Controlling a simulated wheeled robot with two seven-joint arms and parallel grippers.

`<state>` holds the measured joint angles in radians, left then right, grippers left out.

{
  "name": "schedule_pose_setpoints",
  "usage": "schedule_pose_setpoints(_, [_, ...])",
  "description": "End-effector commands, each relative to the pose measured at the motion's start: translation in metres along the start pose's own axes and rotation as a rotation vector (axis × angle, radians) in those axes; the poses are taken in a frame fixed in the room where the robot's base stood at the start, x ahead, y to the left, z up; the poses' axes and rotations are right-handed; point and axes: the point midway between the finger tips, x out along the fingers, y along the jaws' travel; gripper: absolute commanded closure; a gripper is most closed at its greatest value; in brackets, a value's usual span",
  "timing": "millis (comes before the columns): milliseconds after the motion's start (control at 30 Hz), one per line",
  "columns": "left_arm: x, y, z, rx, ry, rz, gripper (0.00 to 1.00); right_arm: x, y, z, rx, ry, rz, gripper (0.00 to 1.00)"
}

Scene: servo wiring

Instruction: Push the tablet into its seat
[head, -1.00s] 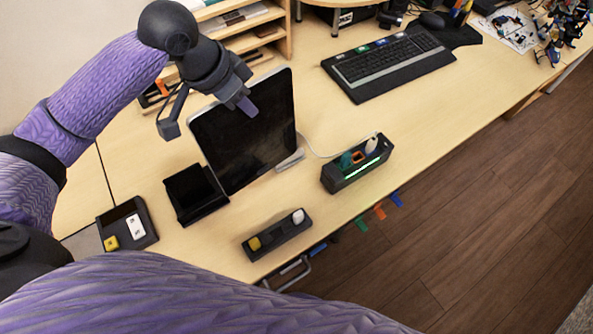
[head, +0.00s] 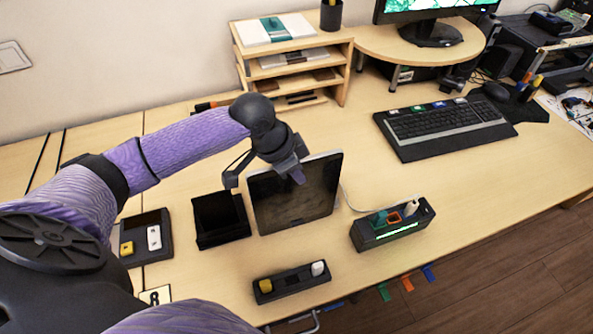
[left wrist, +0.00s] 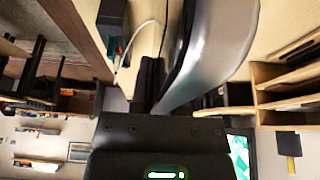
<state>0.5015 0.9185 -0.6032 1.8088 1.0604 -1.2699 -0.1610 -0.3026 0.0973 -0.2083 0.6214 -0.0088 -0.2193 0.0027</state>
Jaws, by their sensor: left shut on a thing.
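The tablet (head: 296,203) stands upright, leaning back slightly, with its dark screen facing me. My left gripper (head: 297,174) is shut on the tablet at its upper edge, one finger showing in front of the screen. In the left wrist view the tablet's pale, shiny edge (left wrist: 212,62) runs up from the dark fingers. The tablet's lower edge is at or close to the table. A seat beneath or behind it is hidden in the head view, so I cannot tell how deep it sits. My right gripper is out of view.
A black open holder (head: 221,232) stands just left of the tablet. A black box with a green light (head: 392,232) is at right, a cable running behind the tablet. A small tray (head: 292,282) lies in front. A keyboard (head: 446,128) and wooden shelf (head: 345,62) are farther back.

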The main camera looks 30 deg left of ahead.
Motion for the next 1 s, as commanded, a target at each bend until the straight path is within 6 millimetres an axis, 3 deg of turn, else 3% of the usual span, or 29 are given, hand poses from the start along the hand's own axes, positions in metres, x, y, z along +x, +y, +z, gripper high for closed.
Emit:
schedule_pose_setpoints(200, [0.001,0.000,0.000,-0.001,0.001,0.000,1.00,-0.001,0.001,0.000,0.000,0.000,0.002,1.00])
schedule_pose_setpoints(233, [0.001,0.000,0.001,-0.001,-0.001,0.000,0.75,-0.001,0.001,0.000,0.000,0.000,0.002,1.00])
schedule_pose_setpoints(367, [0.001,0.000,0.000,-0.001,0.000,0.000,0.47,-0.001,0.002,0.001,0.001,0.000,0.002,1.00])
schedule_pose_setpoints(667, [-0.001,0.000,-0.001,0.000,0.001,-0.001,0.46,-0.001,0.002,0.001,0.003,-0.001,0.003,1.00])
schedule_pose_setpoints(767, [-0.018,-0.001,-0.002,-0.001,0.001,-0.003,0.46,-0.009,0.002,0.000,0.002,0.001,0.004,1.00])
schedule_pose_setpoints(1000, [-0.088,-0.001,-0.002,0.000,0.000,-0.004,0.46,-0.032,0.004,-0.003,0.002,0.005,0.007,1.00])
